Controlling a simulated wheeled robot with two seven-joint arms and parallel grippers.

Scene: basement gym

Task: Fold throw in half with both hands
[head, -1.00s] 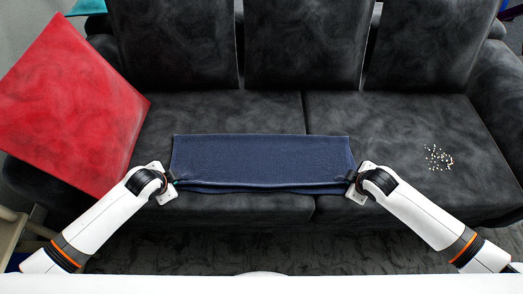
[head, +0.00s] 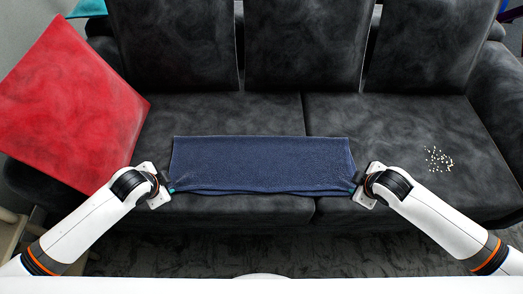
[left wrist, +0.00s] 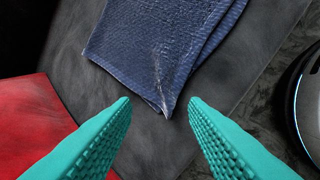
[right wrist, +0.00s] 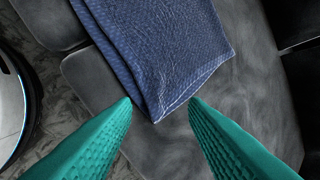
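The navy blue throw (head: 262,165) lies folded over in a wide band across the front of the sofa seat, with layered edges along its front side. My left gripper (head: 174,188) is at its front left corner. In the left wrist view the teal fingers (left wrist: 160,108) are spread apart, with the throw's corner (left wrist: 168,70) just beyond the tips. My right gripper (head: 356,184) is at the front right corner. In the right wrist view its fingers (right wrist: 160,106) are also apart, with the corner (right wrist: 165,60) just beyond them. Neither gripper holds the cloth.
The dark grey sofa (head: 400,125) has back cushions behind the throw. A red cushion (head: 70,110) leans at the left. Pale crumbs (head: 438,159) lie on the right seat.

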